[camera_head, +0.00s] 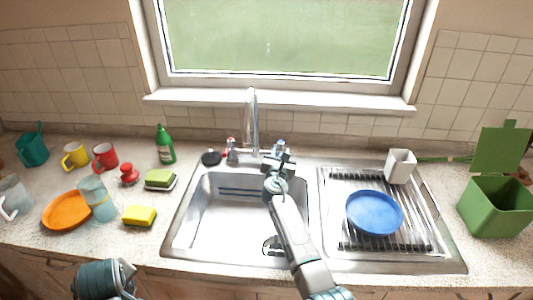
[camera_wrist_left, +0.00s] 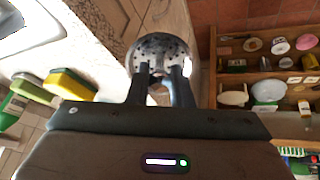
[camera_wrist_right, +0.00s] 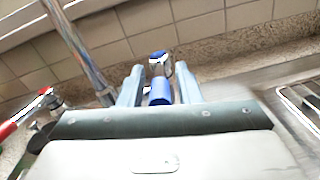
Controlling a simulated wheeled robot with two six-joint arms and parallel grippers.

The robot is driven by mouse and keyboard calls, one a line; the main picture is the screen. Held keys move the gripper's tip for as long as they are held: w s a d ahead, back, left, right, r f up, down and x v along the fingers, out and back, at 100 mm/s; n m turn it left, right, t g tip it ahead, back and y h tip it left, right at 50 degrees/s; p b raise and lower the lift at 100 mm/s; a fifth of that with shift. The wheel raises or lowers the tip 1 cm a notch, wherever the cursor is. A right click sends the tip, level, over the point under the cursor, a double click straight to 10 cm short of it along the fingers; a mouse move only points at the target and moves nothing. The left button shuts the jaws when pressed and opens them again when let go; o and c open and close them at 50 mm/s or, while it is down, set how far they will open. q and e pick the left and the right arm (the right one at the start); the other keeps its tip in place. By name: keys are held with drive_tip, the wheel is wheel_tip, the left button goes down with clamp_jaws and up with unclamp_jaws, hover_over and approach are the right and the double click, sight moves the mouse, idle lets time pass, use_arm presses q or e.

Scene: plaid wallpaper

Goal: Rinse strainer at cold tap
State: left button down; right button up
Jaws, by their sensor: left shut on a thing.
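The metal strainer (camera_wrist_left: 160,50), a perforated bowl, is in the left wrist view. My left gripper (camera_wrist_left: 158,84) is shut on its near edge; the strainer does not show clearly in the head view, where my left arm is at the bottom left. The cold tap's blue handle (camera_wrist_right: 160,92) stands between the spread fingers of my right gripper (camera_wrist_right: 160,76), with gaps on both sides. In the head view my right gripper (camera_head: 280,166) is at the right of the curved spout (camera_head: 252,120), partly hiding the blue handle (camera_head: 279,146).
The sink basin (camera_head: 222,220) is below the spout. The red-marked tap (camera_head: 231,148) is at the spout's left. A blue plate (camera_head: 374,212) lies on the drainer at right. Yellow sponge (camera_head: 139,216), green bottle (camera_head: 165,144) and an orange plate (camera_head: 66,212) stand left.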

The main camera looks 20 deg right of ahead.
drive_tip(key=shift+o, duration=0.3)
use_arm(q)
drive_tip(key=shift+f+b, duration=0.4)
use_arm(e)
drive_tip(key=v, duration=1.2)
drive_tip(key=shift+r, duration=0.1)
